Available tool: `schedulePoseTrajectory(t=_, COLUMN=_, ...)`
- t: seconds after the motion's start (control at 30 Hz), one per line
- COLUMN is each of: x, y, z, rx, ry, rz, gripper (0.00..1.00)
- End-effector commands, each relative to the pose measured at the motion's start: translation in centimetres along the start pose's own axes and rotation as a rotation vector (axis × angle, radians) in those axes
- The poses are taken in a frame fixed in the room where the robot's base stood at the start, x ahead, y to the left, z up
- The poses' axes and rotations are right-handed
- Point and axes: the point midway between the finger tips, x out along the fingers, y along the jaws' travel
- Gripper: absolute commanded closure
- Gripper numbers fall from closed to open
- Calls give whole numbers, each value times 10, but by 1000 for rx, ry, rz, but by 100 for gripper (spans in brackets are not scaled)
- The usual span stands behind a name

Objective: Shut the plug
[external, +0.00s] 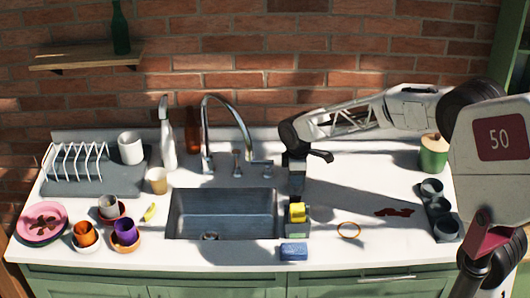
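The steel sink (223,207) is set into the white counter, with a small round drain or plug (210,236) low in its basin, partly cut off by the front rim. I cannot tell whether the plug is open or shut. My gripper (297,199) points down just right of the sink, above or at a yellow block (298,212). The fingers are too small and dark to show their gap, and I cannot tell if they touch the block.
A curved faucet (230,98) with handles (262,169) stands behind the sink. A blue sponge (293,252) lies at the front edge. Cups and bowls (125,232) crowd the left, beside a dish rack (75,165).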

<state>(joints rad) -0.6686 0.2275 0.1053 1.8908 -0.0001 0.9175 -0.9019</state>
Motion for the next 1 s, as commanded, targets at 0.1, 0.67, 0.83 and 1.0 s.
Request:
schedulePoseTrajectory(t=0.1, x=0, y=0, z=0, rx=-2, ry=0, rz=0, gripper=64)
schedulePoseTrajectory(t=0.67, x=19, y=0, z=0, rx=0, ry=-2, rz=-2, gripper=64)
schedulePoseTrajectory(t=0.83, x=38, y=0, z=0, rx=0, ry=-2, rz=-2, gripper=64)
schedulePoseTrajectory(t=1.0, x=59, y=0, z=0, rx=0, ry=-2, rz=-2, gripper=64)
